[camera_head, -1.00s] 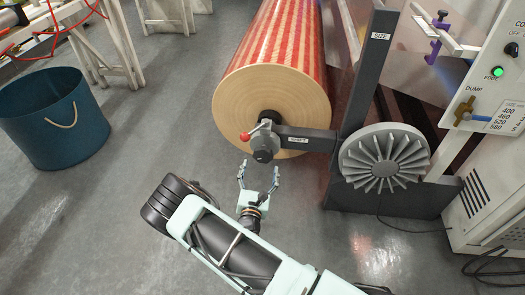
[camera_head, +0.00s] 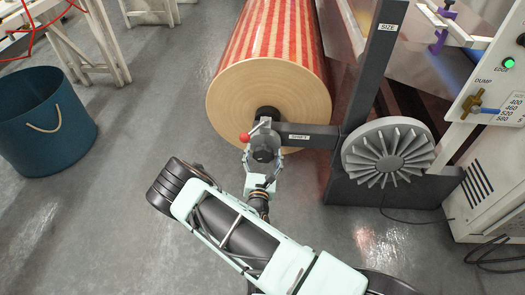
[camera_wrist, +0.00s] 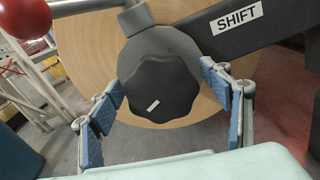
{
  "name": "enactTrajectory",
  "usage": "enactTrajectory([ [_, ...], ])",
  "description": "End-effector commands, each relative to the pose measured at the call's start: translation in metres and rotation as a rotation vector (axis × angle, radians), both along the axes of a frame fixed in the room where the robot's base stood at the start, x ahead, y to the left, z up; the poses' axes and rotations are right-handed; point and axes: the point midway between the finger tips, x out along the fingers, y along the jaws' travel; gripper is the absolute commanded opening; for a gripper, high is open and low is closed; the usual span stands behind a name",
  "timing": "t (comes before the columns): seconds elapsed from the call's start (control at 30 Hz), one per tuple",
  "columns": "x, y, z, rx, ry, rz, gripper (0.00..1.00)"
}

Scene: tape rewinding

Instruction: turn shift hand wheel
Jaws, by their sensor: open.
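The shift hand wheel (camera_wrist: 160,86) is a dark, lobed knob with a small white mark, at the end of the arm labelled SHIFT (camera_wrist: 236,20). In the head view the wheel (camera_head: 264,154) sits in front of the big roll's core. My gripper (camera_head: 263,165) is open, with its fingers on either side of the wheel. In the wrist view my gripper (camera_wrist: 162,112) shows blue pads left and right of the knob, with gaps to it in the picture. Whether a pad touches cannot be told.
A lever with a red ball (camera_head: 245,137) is just above left of the wheel. The striped roll (camera_head: 271,92) stands behind. A grey finned wheel (camera_head: 388,155) is to the right. A blue bin (camera_head: 45,135) stands far left, with open floor between.

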Motion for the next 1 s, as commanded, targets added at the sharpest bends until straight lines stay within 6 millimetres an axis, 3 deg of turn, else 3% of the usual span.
enactTrajectory([
  [0.3,0.0002,-0.0005,-0.0001,-0.001,0.000,0.000,0.70],
  [0.67,0.0001,-0.0003,-0.0001,0.000,0.000,0.000,0.31],
  [1.0,0.0001,-0.0013,0.0023,0.125,-0.001,0.000,0.30],
])
